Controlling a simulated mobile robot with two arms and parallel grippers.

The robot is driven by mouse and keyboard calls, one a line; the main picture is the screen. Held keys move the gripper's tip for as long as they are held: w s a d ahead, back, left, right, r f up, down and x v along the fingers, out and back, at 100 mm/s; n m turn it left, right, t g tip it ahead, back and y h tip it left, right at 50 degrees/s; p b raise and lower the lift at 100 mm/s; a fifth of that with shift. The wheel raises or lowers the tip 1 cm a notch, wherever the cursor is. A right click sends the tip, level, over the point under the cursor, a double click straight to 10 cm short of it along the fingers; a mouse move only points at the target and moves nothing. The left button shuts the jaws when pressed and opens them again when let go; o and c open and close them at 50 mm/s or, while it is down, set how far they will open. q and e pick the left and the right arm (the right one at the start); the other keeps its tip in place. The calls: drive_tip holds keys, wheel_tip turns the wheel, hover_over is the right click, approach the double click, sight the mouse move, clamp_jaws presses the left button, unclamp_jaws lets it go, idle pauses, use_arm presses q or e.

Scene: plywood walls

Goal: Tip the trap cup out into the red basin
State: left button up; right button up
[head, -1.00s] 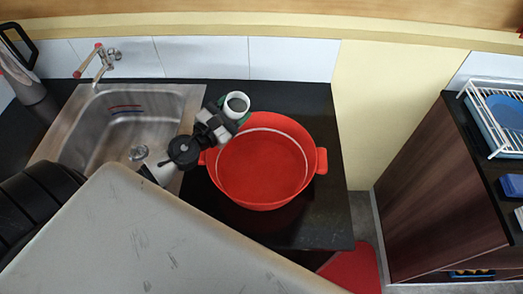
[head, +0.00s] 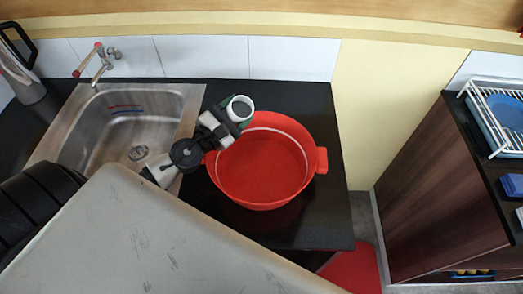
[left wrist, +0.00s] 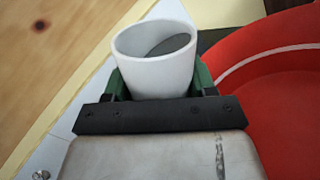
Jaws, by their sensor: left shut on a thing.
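The trap cup is a white cup (head: 240,107) with something dark grey inside, perhaps water or its shaded inner wall. My left gripper (head: 231,116) is shut on it, with green finger pads on both sides. In the left wrist view the cup (left wrist: 155,75) stands between the fingers, its mouth open and facing up, roughly upright. The red basin (head: 262,190) stands on the black counter. The cup is over or just beside the basin's upper left rim. The red basin (left wrist: 275,95) also shows at right in the left wrist view. My right gripper is not in view.
A steel sink (head: 120,125) with a tap (head: 97,60) lies left of the basin. A dish rack (head: 495,115) sits on a separate cabinet at right. Black counter is bare around the basin.

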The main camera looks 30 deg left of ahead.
use_arm(q)
drive_tip(key=shift+d+f+m, duration=0.1)
drive_tip(key=shift+d+m, duration=0.1)
drive_tip(key=shift+m, duration=0.2)
drive_tip(key=shift+m, duration=0.3)
drive_tip(key=shift+s+d+r+m, duration=0.1)
drive_tip(key=shift+r+m, duration=0.3)
drive_tip(key=shift+m, duration=0.2)
idle(0.5)
drive_tip(key=shift+f+m+h+b, duration=0.35)
drive_tip(key=shift+m+b, duration=0.2)
drive_tip(key=shift+m, duration=0.35)
drive_tip(key=shift+f+m+b, duration=0.35)
drive_tip(key=shift+m+b, duration=0.2)
drive_tip(key=shift+m, duration=0.45)
idle(0.7)
drive_tip(key=shift+r+m+h+p, duration=0.35)
drive_tip(key=shift+r+m, duration=0.1)
drive_tip(key=shift+m, duration=0.55)
idle(0.4)
drive_tip(key=shift+s+d+r+m+p, duration=0.15)
drive_tip(key=shift+d+r+m+p, duration=0.05)
drive_tip(key=shift+d+m+p, duration=0.25)
drive_tip(key=shift+s+d+r+m+p, duration=0.1)
drive_tip(key=shift+d+r+m+p, duration=0.1)
drive_tip(key=shift+d+m+p, duration=0.2)
idle(0.5)
drive_tip(key=shift+f+m+h, duration=0.25)
drive_tip(key=shift+m+h, duration=0.05)
drive_tip(key=shift+m, duration=0.35)
